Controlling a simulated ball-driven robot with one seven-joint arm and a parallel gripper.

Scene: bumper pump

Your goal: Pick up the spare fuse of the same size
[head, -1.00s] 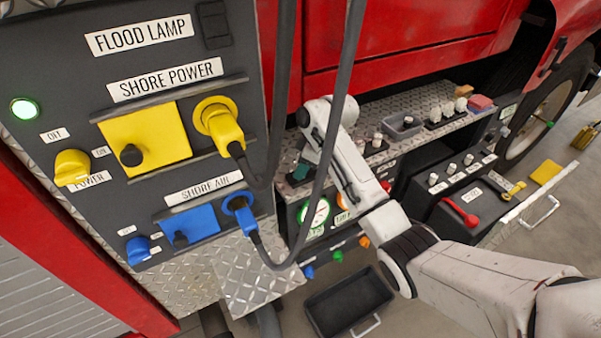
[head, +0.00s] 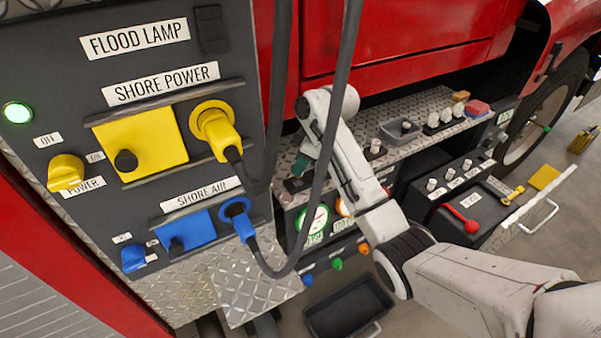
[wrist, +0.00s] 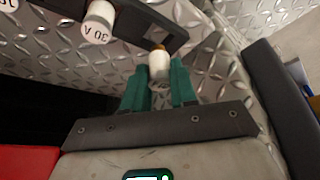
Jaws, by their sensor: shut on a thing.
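My gripper (wrist: 160,68) has green fingers, shut on a white fuse (wrist: 159,65) with a brass-coloured end. The fuse end overlaps the edge of a dark holder strip (wrist: 140,22); I cannot tell whether it is seated or clear of it. Another white fuse, marked 30 A (wrist: 97,24), stands in that strip to the left. The held fuse's rating is hidden. In the head view my gripper (head: 301,166) is low over the left end of the tread-plate shelf, and the held fuse cannot be made out.
A black bin (head: 348,307) is on the floor below.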

